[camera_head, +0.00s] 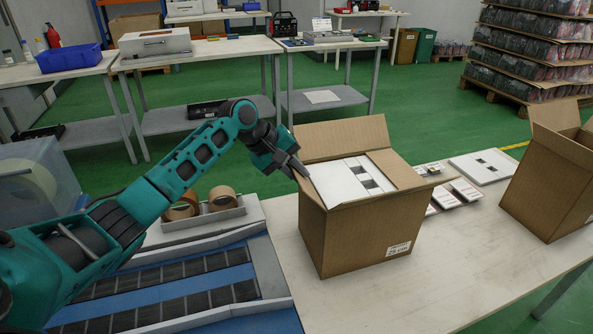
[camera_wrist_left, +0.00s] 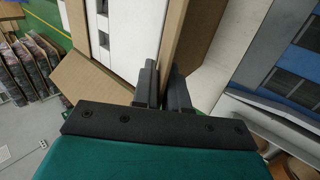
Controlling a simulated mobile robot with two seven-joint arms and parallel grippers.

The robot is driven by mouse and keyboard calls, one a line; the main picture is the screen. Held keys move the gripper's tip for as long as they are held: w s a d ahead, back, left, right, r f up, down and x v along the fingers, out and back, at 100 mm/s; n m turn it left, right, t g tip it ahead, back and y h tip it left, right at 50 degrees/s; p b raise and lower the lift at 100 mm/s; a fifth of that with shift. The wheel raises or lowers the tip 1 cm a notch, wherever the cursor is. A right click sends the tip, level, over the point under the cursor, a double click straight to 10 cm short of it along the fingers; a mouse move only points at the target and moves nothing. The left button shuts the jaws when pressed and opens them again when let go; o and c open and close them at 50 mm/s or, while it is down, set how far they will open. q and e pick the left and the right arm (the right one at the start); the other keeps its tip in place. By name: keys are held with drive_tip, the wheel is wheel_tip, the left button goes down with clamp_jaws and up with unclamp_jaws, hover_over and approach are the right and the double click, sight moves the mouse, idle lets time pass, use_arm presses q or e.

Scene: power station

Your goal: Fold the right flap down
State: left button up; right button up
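An open cardboard box (camera_head: 345,245) stands upright on the table, filled with white packs (camera_head: 350,180). Its back flap (camera_head: 345,138) stands up. Its right flap (camera_head: 398,168) leans inward over the right part of the contents. The front flap (camera_head: 410,188) slants outward. My left gripper (camera_head: 299,170) is at the box's left edge near the back corner. In the left wrist view its two fingers (camera_wrist_left: 164,88) are close together with the cardboard flap (camera_wrist_left: 172,45) on the box's left side between them. My right gripper is not in view.
A second open box (camera_head: 555,185) stands at the right. White packs (camera_head: 455,192) and a white panel (camera_head: 483,166) lie between the boxes. Tape rolls (camera_head: 222,198) and a blue conveyor (camera_head: 165,290) are at the left. The front of the table (camera_head: 420,290) is clear.

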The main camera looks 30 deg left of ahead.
use_arm(q)
clamp_jaws()
idle(0.8)
